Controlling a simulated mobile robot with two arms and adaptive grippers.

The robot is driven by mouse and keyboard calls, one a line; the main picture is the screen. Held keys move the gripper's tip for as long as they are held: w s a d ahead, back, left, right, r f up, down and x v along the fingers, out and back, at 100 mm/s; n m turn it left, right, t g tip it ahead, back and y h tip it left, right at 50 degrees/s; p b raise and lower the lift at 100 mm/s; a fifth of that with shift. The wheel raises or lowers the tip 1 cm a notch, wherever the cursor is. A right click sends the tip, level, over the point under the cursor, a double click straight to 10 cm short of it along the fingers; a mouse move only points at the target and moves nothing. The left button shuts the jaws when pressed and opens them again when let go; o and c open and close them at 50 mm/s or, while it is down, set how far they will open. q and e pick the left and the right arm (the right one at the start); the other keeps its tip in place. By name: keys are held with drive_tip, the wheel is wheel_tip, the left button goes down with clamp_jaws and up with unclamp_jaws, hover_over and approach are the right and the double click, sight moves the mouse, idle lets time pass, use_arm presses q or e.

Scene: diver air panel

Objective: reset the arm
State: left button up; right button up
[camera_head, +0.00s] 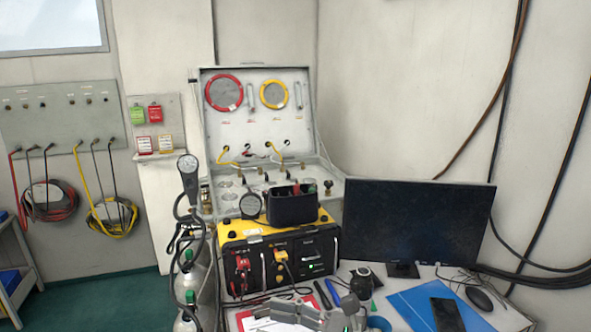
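A grey gripper of mine (284,312) shows at the bottom edge, over the front of the desk. It seems to be my right one, since its wrist is on the right and its fingers reach left, above a red clipboard with white paper (248,320). Its lower part is cut off by the picture edge, and I cannot tell how far its fingers are apart. I see nothing clearly held in it. My other gripper is not in view.
The yellow-black unit (277,262) stands behind the gripper, below the open air panel case (255,125). A gauge with hose (188,165) and cylinders (190,285) stand left. The monitor (415,225), blue folder (412,303), phone (447,314) and mouse (479,298) are right.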

drive_tip(key=w+d+r+m+t+h, duration=0.25)
drive_tip(key=d+m+t, duration=0.35)
drive_tip(key=m, duration=0.5)
drive_tip(key=w+d+r+m+t+h, duration=0.2)
drive_tip(key=d+m+t+h, duration=0.2)
drive_tip(key=m+t, duration=0.6)
drive_tip(key=s+d+f+m+g+h, duration=0.35)
drive_tip(key=d+f+m+h, duration=0.3)
drive_tip(key=f+m, duration=0.35)
drive_tip(key=s+d+f+m+g+h, duration=0.35)
drive_tip(key=d+f+m+h, duration=0.25)
drive_tip(key=d+f+m, duration=0.45)
drive_tip(key=s+a+f+m+g, duration=0.1)
drive_tip(key=s+f+m+g, duration=0.2)
drive_tip(key=s, duration=0.3)
drive_tip(key=s+a+f+m+g+y, duration=0.1)
drive_tip(key=s+f+m+g, duration=0.1)
drive_tip(key=s+f+g, duration=0.35)
drive_tip(key=s+a+f+m+g, duration=0.1)
drive_tip(key=s+a+m+g, duration=0.15)
drive_tip(key=s, duration=0.55)
wheel_tip(320, 180, down, 27)
drive_tip(key=s, duration=0.1)
drive_tip(key=s+d+f+g, duration=0.1)
drive_tip(key=s+d+f, duration=0.1)
drive_tip(key=s+f, duration=0.6)
drive_tip(key=s+d+f, duration=0.2)
drive_tip(key=s+f, duration=0.5)
drive_tip(key=s, duration=0.2)
drive_tip(key=shift+f+g, duration=0.4)
